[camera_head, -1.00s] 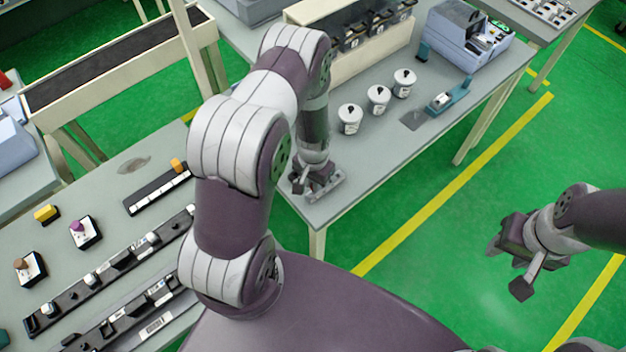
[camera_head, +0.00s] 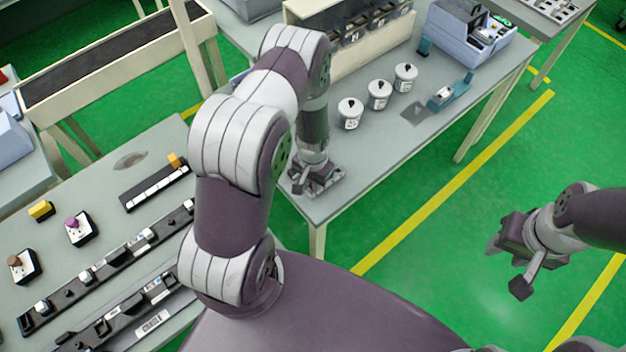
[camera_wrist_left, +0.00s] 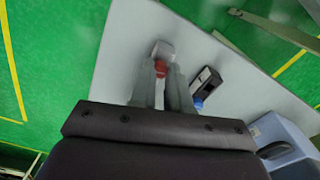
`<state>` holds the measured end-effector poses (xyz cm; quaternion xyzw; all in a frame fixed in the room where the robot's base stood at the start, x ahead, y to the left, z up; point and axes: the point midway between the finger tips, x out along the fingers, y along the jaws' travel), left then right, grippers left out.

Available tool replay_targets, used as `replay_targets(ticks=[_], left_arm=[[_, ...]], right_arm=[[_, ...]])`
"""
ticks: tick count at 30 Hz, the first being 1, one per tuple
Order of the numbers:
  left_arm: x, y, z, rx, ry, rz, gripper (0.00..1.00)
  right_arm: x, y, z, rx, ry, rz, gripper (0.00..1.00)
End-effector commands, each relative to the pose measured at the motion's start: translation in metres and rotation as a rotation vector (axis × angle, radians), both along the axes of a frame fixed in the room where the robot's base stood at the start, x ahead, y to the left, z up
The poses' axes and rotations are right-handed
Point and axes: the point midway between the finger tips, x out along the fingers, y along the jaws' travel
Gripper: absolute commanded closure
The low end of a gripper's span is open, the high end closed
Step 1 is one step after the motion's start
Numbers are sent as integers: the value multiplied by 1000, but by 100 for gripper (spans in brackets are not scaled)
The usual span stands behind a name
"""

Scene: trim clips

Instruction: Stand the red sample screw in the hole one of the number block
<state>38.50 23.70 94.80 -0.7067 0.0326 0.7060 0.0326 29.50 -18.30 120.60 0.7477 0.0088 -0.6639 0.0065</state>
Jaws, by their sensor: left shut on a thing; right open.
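My left gripper (camera_head: 315,178) is over the near end of the middle table. In the left wrist view its fingers (camera_wrist_left: 160,85) are shut on a red thing, the red sample screw (camera_wrist_left: 160,68). A pale grey-white piece shows just beyond the red; I cannot tell if it belongs to the screw. The screw cannot be made out in the head view. A long black block with a row of white cells (camera_head: 150,188) lies on the left table, an orange piece at its far end. It may be the number block; no digits are readable. My right gripper (camera_head: 515,262) is open and empty above the floor.
Three white pots (camera_head: 379,95) stand on the middle table. A small black-and-white block (camera_wrist_left: 207,82) with a blue part lies beside my left gripper. Knobbed blocks (camera_head: 80,229) and black rails (camera_head: 105,268) occupy the left table.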

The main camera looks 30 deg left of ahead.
Motion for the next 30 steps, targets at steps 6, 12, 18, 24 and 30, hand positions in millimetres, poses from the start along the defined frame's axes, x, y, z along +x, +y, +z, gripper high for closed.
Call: replay_targets(ticks=[6, 12, 18, 24, 30], left_arm=[[0, 0, -4, 0, 0, 0, 100], [0, 0, -3, 0, 0, 0, 100], [0, 0, -3, 0, 0, 0, 54], [0, 0, -3, 0, 0, 0, 54], [2, 0, 19, 1, -5, 0, 54]], right_arm=[[0, 0, -3, 0, 0, 0, 58], [0, 0, -3, 0, 0, 0, 58], [0, 0, -3, 0, 0, 0, 58], [0, 0, -3, 0, 0, 0, 58], [0, 0, -11, 0, 0, 0, 58]])
